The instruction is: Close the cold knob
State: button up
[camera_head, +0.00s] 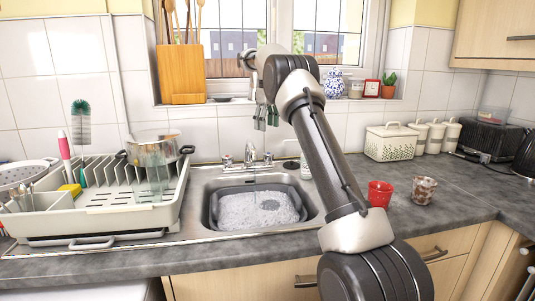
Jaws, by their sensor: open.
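A chrome tap (250,154) stands at the back of the sink. It has a small knob on its left (227,161) and another on its right (268,159). Their markings are too small to tell which is cold. A thin pale line below the spout may be running water. My gripper (266,120) is open and empty, pointing down in front of the tiles. In the picture it is above the tap, slightly right of the spout and over the right knob. It appears apart from both knobs.
A dark basin (213,208) of suds sits in the sink (315,212). A dish rack (150,215) with a pot (155,152) is left. A red cup (380,194) and a patterned cup (424,190) stand right. A bottle (305,166) is near the right knob.

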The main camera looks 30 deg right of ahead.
send_over(268, 153)
notch_tip(268, 153, down, 6)
jog(key=shift+s+r, duration=0.1)
jog(key=shift+n, duration=0.3)
notch_tip(268, 153, down, 8)
jog(key=shift+f, duration=0.1)
jog(key=c, duration=1)
